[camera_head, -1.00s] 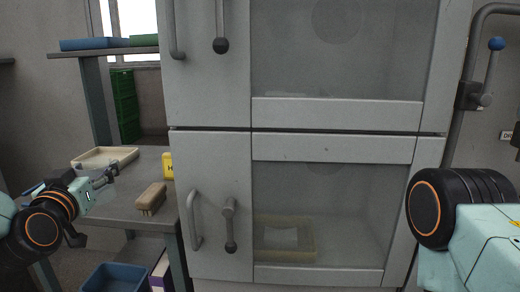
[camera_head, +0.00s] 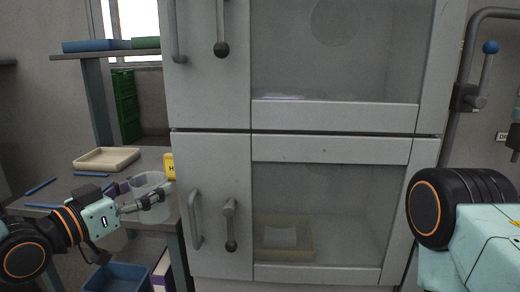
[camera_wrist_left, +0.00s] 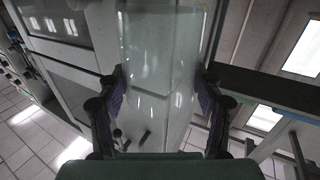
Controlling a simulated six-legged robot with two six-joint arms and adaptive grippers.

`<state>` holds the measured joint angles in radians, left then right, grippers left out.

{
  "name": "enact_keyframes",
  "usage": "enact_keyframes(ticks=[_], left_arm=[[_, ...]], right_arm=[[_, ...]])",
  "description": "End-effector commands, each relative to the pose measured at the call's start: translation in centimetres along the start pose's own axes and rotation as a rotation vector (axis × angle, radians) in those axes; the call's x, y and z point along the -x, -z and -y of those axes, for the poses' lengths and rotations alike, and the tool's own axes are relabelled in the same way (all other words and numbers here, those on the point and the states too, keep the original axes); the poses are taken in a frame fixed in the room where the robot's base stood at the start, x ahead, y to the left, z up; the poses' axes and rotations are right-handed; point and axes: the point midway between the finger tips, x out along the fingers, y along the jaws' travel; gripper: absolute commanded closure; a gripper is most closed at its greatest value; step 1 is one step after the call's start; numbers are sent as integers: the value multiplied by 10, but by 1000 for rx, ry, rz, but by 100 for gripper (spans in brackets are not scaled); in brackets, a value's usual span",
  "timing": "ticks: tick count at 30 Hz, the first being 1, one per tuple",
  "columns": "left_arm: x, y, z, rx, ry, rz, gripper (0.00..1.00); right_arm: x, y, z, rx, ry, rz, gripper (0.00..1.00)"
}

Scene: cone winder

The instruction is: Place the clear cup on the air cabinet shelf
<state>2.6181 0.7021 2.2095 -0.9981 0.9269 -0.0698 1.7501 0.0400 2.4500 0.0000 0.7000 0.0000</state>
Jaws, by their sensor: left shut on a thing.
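The clear cup (camera_head: 154,183) is see-through and sits between the fingers of my left gripper (camera_head: 142,194), at the near right of the side table. In the left wrist view the cup (camera_wrist_left: 160,50) stands tall between the two purple-padded fingers, which press on its sides. The grey air cabinet (camera_head: 210,155) fills the middle of the head view. Its upper windowed door (camera_head: 335,115) and lower windowed door (camera_head: 335,149) look shut. Its shelf is only dimly seen through the glass. My right gripper is out of view; only part of that arm shows at the right.
The side table (camera_head: 62,180) holds a cream tray (camera_head: 106,159), blue sticks (camera_head: 41,186) and a yellow box (camera_head: 168,166) close beside the cabinet. Handles (camera_head: 194,220) stick out from the doors. A blue bin (camera_head: 117,276) stands below.

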Motion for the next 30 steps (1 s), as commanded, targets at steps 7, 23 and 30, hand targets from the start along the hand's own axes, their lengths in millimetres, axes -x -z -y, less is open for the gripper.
enact_keyframes(ticks=[7, 23, 30], left_arm=[[24, -54, -47, 7, -235, 14, 70], [88, -158, -91, 1, -405, 17, 70], [87, -147, -83, -2, -345, 6, 70]], right_arm=[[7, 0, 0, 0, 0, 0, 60], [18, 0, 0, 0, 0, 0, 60], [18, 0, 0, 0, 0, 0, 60]])
